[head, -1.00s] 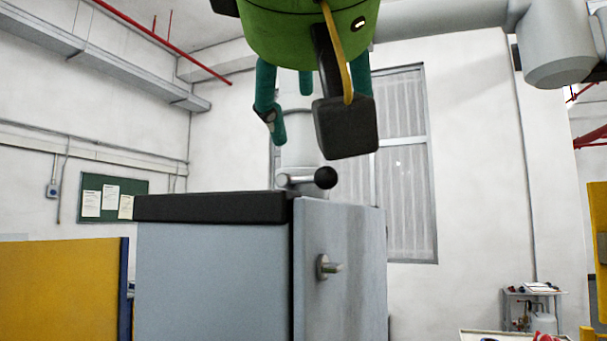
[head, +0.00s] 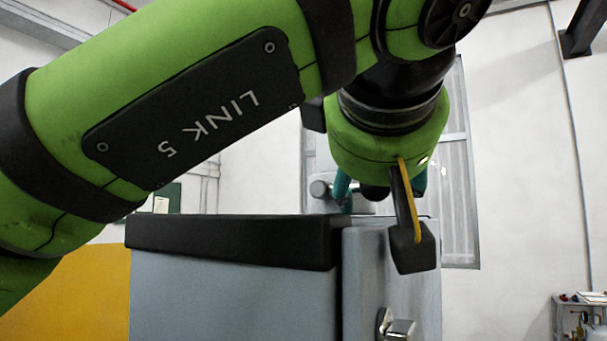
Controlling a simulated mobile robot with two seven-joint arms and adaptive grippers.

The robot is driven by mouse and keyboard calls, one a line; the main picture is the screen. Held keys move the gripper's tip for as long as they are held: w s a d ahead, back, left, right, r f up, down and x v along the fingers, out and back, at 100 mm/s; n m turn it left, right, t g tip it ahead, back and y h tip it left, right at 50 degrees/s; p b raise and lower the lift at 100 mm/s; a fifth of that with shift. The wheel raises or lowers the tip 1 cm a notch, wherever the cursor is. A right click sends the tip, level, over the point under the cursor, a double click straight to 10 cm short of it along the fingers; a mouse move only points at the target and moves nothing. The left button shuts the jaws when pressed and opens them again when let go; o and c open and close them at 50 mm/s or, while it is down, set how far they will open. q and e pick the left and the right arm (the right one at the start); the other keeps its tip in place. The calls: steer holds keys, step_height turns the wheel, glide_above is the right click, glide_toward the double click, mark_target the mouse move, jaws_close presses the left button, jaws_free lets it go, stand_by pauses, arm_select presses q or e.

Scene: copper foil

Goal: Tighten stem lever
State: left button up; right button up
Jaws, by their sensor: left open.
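The stem lever (head: 320,189) shows as a grey metal end just behind the cabinet's black top. Its black ball knob (head: 375,193) is mostly hidden under my left gripper (head: 381,189). The gripper points down with its teal fingers apart, one to the left of the knob and one to the right. I cannot tell whether the fingers touch the lever. A dark block on a bar with a yellow cable hangs at the gripper's near side. My right gripper is out of view.
A grey cabinet (head: 230,305) with a black top (head: 230,240) stands directly in front. A metal knob (head: 396,326) sticks out of its right face. A yellow panel (head: 85,290) is at left, and a small cart (head: 580,310) stands far right.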

arm_select(q)
steer(key=shift+s, duration=0.2)
steer(key=shift+s+r, duration=0.1)
steer(key=shift+s, duration=0.1)
jaws_close()
steer(key=shift+r, duration=0.1)
steer(key=shift+w+a+r+n+g+h, duration=0.1)
steer(key=shift+r+n+g+h, duration=0.2)
steer(key=shift+r+n, duration=0.2)
steer(key=shift+w+a+r+n+g+h, duration=0.1)
steer(key=shift+r+n+g+h, duration=0.25)
steer(key=shift+n, duration=0.15)
steer(key=shift+w+a+r+n+g+h, duration=0.15)
steer(key=shift+a+r+n+g+h, duration=0.1)
steer(key=shift+r+n+g+h, duration=0.25)
steer(key=shift+w+a+r+n+g+h, duration=0.15)
steer(key=shift+a+r+n+h, duration=0.2)
steer(key=shift+n, duration=0.35)
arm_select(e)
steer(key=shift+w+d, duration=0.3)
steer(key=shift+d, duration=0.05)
arm_select(q)
steer(key=shift+d, duration=0.1)
